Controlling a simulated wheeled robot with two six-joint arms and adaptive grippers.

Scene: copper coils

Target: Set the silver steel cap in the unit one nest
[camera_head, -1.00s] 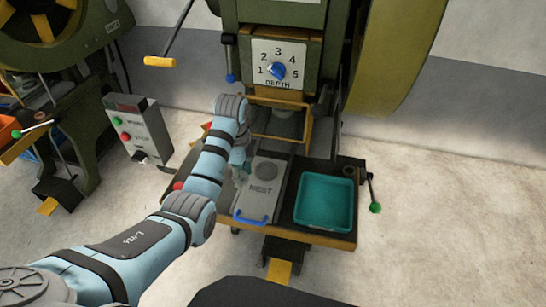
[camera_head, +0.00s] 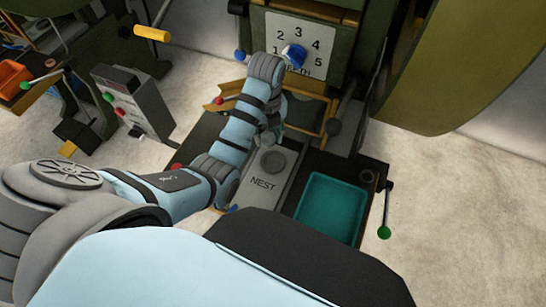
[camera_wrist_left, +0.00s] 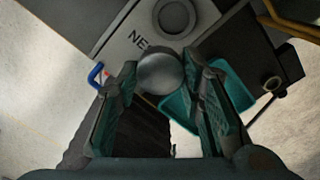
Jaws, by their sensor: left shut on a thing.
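My left gripper (camera_wrist_left: 160,80) is shut on the silver steel cap (camera_wrist_left: 160,71), a round, shiny metal piece between its fingertips in the left wrist view. The grey nest plate, lettered NEST (camera_head: 258,194), lies on the press bed with a round seat (camera_head: 273,161) near its far end. The seat also shows in the wrist view (camera_wrist_left: 172,17), just beyond the cap and apart from it in the picture. In the head view my left gripper (camera_head: 270,135) is above the far end of the plate, mostly hidden by my wrist, and the cap cannot be made out. My right gripper is not in view.
A teal tray (camera_head: 331,207) sits right of the plate, with a green-knobbed lever (camera_head: 385,232) beyond it. A yellow guard frame (camera_head: 305,112) and the depth dial (camera_head: 294,54) stand behind the plate. A control box (camera_head: 133,102) stands to the left.

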